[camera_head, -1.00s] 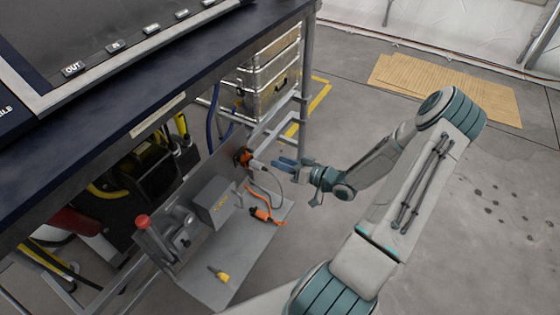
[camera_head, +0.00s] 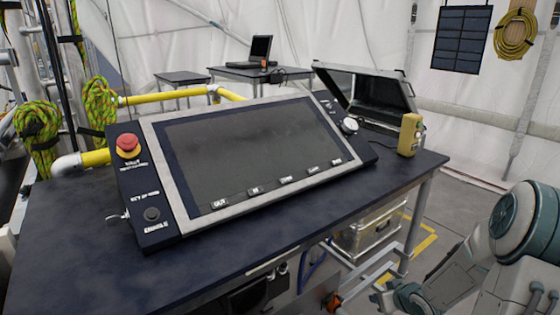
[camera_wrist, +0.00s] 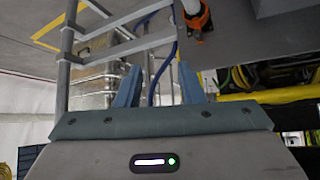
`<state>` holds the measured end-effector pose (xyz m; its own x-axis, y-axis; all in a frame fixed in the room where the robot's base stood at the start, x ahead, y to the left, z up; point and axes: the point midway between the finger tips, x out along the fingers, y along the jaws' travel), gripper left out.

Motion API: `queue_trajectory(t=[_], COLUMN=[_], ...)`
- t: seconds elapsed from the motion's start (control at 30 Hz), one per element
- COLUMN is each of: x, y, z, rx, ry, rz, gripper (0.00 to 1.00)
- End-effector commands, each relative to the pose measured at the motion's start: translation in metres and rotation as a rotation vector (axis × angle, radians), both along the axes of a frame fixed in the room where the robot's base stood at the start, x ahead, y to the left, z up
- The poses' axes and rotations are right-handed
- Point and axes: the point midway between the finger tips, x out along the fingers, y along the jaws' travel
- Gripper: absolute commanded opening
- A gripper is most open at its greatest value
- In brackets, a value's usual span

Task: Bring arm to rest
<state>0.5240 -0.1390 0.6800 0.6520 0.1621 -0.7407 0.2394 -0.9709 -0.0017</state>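My arm (camera_head: 525,225) shows at the lower right of the head view, bent beside the table, with its far end cut off by the bottom edge. My gripper (camera_wrist: 160,72) shows in the wrist view with its two blue fingers apart and nothing between them, so it is open and empty. An orange connector (camera_wrist: 197,18) on a grey panel is beyond the fingers, apart from them. It also shows at the bottom of the head view (camera_head: 333,300).
A dark table (camera_head: 75,250) bears a large console (camera_head: 260,150) with a red button (camera_head: 127,146), an open case (camera_head: 370,95) and a yellow box (camera_head: 410,134). Silver cases (camera_head: 368,232) stand beneath. Table legs and rails (camera_wrist: 90,55) are close to my gripper.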

Motion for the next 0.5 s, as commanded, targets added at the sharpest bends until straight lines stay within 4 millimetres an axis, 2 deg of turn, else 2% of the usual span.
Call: queue_trajectory(t=[0.03, 0.27, 0.5], x=[-0.001, -0.027, -0.076], y=[0.001, 0.006, 0.032], z=[0.029, 0.118, 0.210], rx=[-0.056, -0.234, -0.296], ry=[0.020, 0.136, 0.237], rz=[-0.014, -0.133, -0.252], gripper=[0.35, 0.35, 0.35])
